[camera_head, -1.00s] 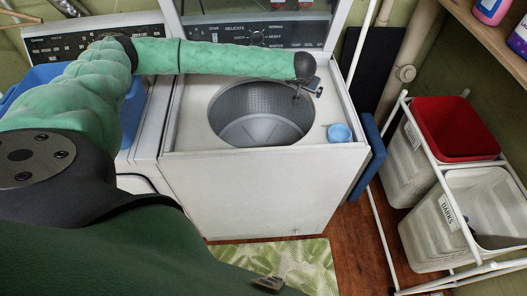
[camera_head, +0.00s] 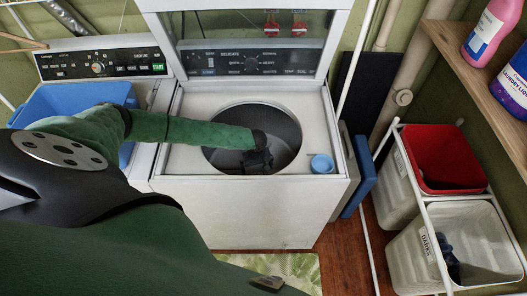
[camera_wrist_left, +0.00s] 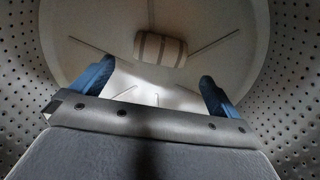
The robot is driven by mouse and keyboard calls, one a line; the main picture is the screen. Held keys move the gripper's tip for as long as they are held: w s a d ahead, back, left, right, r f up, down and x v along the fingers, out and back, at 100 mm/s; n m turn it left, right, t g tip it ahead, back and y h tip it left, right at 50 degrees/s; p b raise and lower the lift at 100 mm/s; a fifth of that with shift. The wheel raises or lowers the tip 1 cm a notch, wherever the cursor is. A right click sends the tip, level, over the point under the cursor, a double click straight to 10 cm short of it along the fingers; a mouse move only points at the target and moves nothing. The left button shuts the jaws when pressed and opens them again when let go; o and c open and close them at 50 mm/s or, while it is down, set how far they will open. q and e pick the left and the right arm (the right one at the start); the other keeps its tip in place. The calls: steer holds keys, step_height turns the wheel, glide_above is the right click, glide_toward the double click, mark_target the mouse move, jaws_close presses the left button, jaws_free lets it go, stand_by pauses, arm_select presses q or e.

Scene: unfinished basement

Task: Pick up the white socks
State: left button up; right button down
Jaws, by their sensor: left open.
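A rolled white bundle with darker stripes, which looks like the white socks (camera_wrist_left: 160,48), lies on the drum floor in the left wrist view. My left gripper (camera_head: 258,160) reaches down into the washer drum (camera_head: 285,125) in the head view. In the left wrist view its two blue fingers (camera_wrist_left: 155,88) are wide apart and empty. The bundle is beyond the fingertips, roughly between them sideways, and not touched. In the head view I cannot make out the socks; the arm and gripper cover part of the drum. My right gripper is not in view.
The washer's raised lid (camera_head: 250,62) stands behind the opening. A blue cup (camera_head: 322,163) sits on the washer's right rim. A blue basket (camera_head: 62,100) rests on the left machine. Red (camera_head: 440,158) and white (camera_head: 470,240) hampers stand at right; bottles are on a shelf.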

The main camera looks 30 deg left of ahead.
arm_select(q)
steer(key=shift+s+a+f, duration=0.15)
steer(key=shift+f, duration=0.5)
step_height(320, 180, down, 2)
steer(key=shift+f, duration=0.1)
steer(key=shift+w+f+b, duration=0.2)
steer(key=shift+f+b, duration=0.6)
steer(key=shift+f, duration=0.35)
steer(key=shift+f+b, duration=0.7)
steer(key=shift+f, duration=0.05)
steer(key=shift+f+b, duration=0.4)
steer(key=shift+c, duration=0.2)
